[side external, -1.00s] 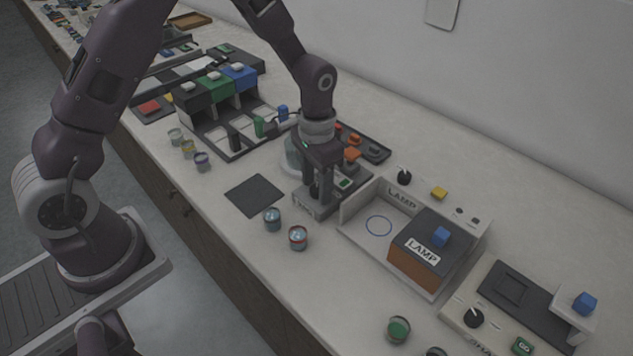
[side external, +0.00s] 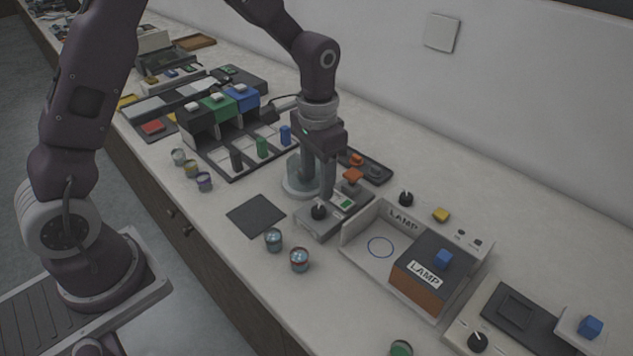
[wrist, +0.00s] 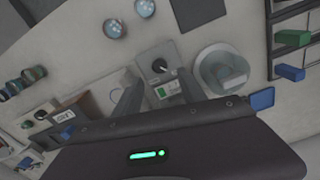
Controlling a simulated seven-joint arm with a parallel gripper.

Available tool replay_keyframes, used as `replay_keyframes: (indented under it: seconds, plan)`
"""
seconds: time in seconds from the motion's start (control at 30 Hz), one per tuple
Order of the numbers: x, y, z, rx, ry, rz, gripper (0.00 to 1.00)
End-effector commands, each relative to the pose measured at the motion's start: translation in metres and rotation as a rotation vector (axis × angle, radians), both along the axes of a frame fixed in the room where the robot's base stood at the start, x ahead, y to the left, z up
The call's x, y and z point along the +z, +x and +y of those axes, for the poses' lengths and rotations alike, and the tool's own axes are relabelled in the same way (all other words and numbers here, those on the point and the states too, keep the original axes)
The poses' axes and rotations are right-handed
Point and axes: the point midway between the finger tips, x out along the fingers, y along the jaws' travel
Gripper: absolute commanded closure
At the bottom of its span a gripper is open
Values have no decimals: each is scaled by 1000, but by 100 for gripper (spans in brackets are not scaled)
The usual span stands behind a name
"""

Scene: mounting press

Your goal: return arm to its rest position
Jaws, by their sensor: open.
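My gripper (side external: 318,184) points down over the mounting press, with its two fingers apart and nothing seen between them. The press has a grey base (side external: 335,216) with a black knob (side external: 318,212) and a small green display (side external: 345,204). A round pale-based cylinder (side external: 293,186) stands just behind the fingers, partly hidden by them. In the wrist view, the open fingers (wrist: 158,98) reach toward the press base, with the black knob (wrist: 160,66) beyond them. The round part (wrist: 221,68) lies to their right.
A dark mat (side external: 256,215) and two small jars (side external: 273,239) (side external: 299,259) lie in front of the press. The LAMP box (side external: 433,271) stands to the right. A dispenser rack with black, green and blue blocks (side external: 218,104) stands to the left. A dark tray (side external: 376,170) is behind.

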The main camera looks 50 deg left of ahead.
Motion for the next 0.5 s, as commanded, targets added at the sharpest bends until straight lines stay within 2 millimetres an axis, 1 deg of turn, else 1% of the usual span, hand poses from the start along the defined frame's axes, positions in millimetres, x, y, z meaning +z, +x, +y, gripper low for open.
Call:
replay_keyframes:
  seconds: [0.07,0.17,0.2,0.27,0.3,0.37,0.4,0.5]
  plan:
    - [24,-8,2,9,4,-36,52]
    - [81,-38,8,40,12,-122,52]
    - [104,-57,11,57,14,-162,52]
    - [132,-89,14,82,13,-221,52]
    - [147,-111,16,99,10,-261,52]
    - [163,-143,18,125,1,-319,52]
    - [169,-163,19,140,-6,-354,52]
    - [174,-203,20,168,-27,-424,52]
